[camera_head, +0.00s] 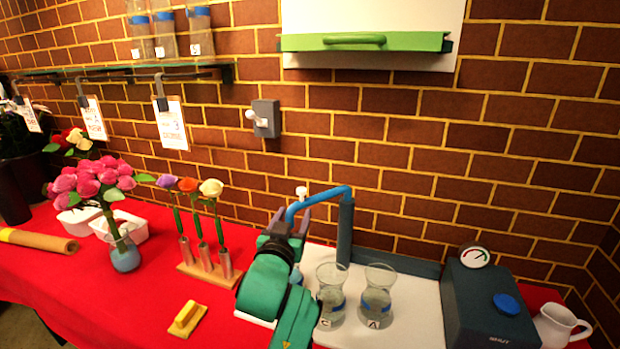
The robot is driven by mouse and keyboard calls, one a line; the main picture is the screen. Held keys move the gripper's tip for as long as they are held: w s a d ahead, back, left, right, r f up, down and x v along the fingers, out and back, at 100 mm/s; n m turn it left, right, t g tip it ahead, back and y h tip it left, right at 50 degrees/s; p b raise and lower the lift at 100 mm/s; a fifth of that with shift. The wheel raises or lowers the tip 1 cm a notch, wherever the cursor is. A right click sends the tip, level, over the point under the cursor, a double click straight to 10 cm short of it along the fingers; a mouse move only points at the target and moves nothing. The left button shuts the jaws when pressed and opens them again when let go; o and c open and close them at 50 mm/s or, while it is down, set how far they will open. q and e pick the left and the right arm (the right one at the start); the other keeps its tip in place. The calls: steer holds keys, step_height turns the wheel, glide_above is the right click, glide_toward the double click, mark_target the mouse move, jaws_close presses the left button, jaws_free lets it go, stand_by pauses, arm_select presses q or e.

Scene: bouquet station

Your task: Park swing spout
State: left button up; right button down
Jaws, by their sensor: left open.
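The swing spout is a blue pipe (325,193) on top of a dark blue post (345,232) at the back of a white board. Its arm reaches left from the post and its end bends down. A small white knob (301,190) shows just above the spout's left part. My left gripper (291,217) is open, its fingers pointing up, with the spout's bent end seen between or just behind them. I cannot tell whether they touch. My teal left arm hides part of the board's left side. My right gripper is not in view.
Two glass vases (331,298) (378,299) stand on the board (415,312), close right of my arm. A dark box with a blue button (507,303) and a gauge (474,256) is at right, beside a white jug (556,325). A flower stand (207,268) is left of my arm.

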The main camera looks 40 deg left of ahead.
mark_target(300, 192)
arm_select(q)
steer(key=x, duration=0.3)
steer(key=r+p+x, duration=0.1)
steer(key=x, duration=0.2)
steer(key=p+x, duration=0.1)
steer(key=x, duration=0.1)
steer(key=shift+w+a+r, duration=0.25)
steer(key=shift+w+r, duration=0.05)
steer(key=p+x, duration=0.1)
steer(key=x, duration=0.3)
steer(key=shift+f, duration=0.1)
jaws_close()
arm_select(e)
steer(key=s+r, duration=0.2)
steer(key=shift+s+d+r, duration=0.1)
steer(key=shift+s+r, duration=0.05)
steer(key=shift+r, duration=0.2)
